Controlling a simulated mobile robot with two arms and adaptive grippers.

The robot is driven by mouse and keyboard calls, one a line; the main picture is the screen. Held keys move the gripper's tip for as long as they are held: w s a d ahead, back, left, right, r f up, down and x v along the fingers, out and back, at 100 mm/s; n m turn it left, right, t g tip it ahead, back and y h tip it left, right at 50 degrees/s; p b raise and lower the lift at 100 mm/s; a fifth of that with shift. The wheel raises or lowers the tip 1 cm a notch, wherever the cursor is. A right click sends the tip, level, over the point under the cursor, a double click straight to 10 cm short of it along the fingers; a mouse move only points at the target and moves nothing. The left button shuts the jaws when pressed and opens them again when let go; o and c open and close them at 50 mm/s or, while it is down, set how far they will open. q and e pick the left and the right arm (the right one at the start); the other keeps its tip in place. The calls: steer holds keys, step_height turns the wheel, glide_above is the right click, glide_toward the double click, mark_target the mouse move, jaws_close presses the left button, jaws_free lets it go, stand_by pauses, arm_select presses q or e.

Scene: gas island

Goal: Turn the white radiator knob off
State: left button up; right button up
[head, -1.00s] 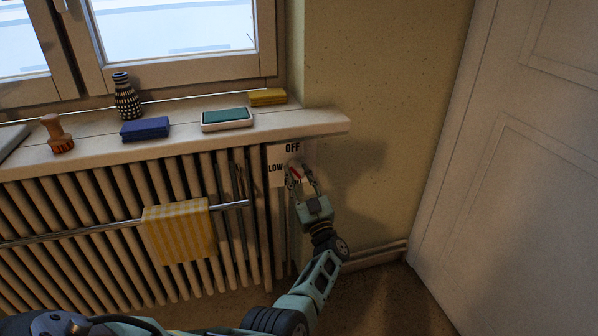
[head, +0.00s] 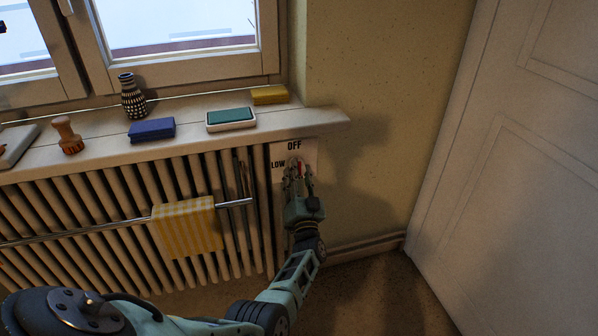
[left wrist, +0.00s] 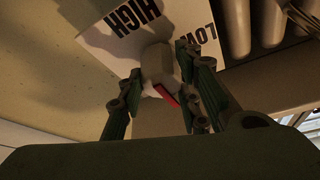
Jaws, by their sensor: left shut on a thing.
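The white radiator knob (left wrist: 160,65) has a red mark (left wrist: 167,95) and sits on a white plate (head: 308,152) at the right end of the radiator. The plate reads OFF at the top and LOW at the left in the head view; HIGH shows in the left wrist view. My left gripper (head: 298,174) is shut on the knob, with a finger on each side. The red mark looks close to upright in the head view, below OFF. The fingers hide much of the knob there. My right gripper is not in view.
The windowsill (head: 190,137) above carries a vase, a stamp and several coloured boxes. A white door (head: 510,190) stands at the right, with bare wall between.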

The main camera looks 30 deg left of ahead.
arm_select(q)
steer(key=shift+w+d, duration=0.1)
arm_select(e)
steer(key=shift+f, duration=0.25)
arm_select(q)
steer(key=o, duration=1.1)
steer(key=shift+w+f, duration=0.1)
steer(key=shift+f, duration=0.05)
steer(key=v, duration=0.7)
steer(key=shift+s+d, duration=0.15)
steer(key=shift+s, duration=0.2)
